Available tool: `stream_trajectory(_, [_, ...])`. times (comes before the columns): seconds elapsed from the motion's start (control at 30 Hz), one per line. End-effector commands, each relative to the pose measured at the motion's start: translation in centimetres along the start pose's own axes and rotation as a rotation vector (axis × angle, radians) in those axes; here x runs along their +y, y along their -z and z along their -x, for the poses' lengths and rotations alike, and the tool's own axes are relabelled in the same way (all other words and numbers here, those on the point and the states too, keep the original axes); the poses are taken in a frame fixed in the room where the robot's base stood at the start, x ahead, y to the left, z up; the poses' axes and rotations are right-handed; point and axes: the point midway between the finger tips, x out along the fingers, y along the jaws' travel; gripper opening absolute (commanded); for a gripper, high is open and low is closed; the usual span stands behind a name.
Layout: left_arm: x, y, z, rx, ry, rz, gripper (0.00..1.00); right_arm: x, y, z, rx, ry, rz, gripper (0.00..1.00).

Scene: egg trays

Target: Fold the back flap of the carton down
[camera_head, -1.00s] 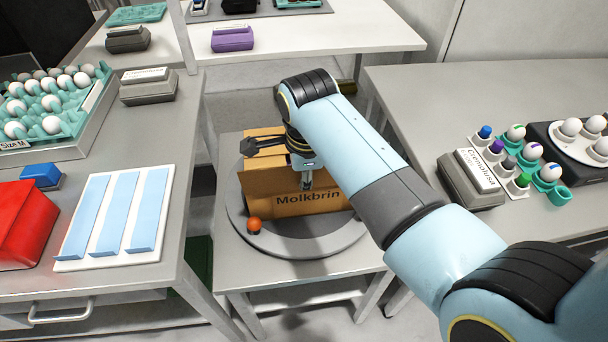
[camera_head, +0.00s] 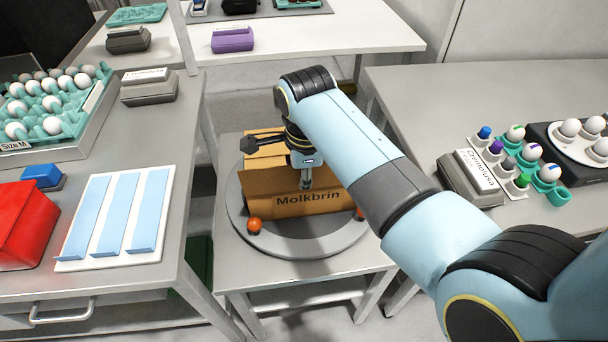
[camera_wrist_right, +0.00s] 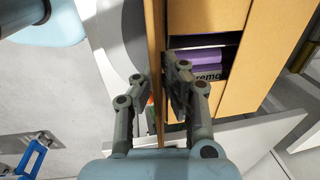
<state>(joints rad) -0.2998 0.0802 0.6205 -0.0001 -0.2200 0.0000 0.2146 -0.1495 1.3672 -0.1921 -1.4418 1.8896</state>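An open cardboard carton (camera_head: 262,201), marked "Molkbrin", stands on a round grey turntable (camera_head: 243,240). A flap at its far side (camera_head: 266,136) shows behind my wrist. My right gripper (camera_head: 306,184) points down at the carton's near long side. In the right wrist view, the two fingers of my right gripper (camera_wrist_right: 160,80) lie close on either side of a thin upright cardboard panel (camera_wrist_right: 156,40), seemingly shut on it. A purple pack (camera_wrist_right: 198,65) shows inside the carton. My right arm hides much of the carton's top and right end. My left gripper is out of view.
A left table holds a red box (camera_head: 25,220), blue strips and an egg tray (camera_head: 60,150). Eggs and a grey label block (camera_head: 470,178) stand on the right table.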

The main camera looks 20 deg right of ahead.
Motion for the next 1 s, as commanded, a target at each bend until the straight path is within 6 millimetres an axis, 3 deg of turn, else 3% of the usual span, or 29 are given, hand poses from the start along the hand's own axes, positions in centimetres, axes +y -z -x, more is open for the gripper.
stream_trajectory(0.37, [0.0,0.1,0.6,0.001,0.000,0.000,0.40,-1.4,0.0,0.1,0.001,-0.209,0.000,0.00])
stream_trajectory(0.7, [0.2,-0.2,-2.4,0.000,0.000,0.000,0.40,-2.4,0.0,-0.8,0.000,-0.445,-0.001,0.00])
stream_trajectory(1.0, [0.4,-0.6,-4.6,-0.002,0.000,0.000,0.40,-2.9,0.0,-0.8,0.000,-0.556,0.000,0.00])
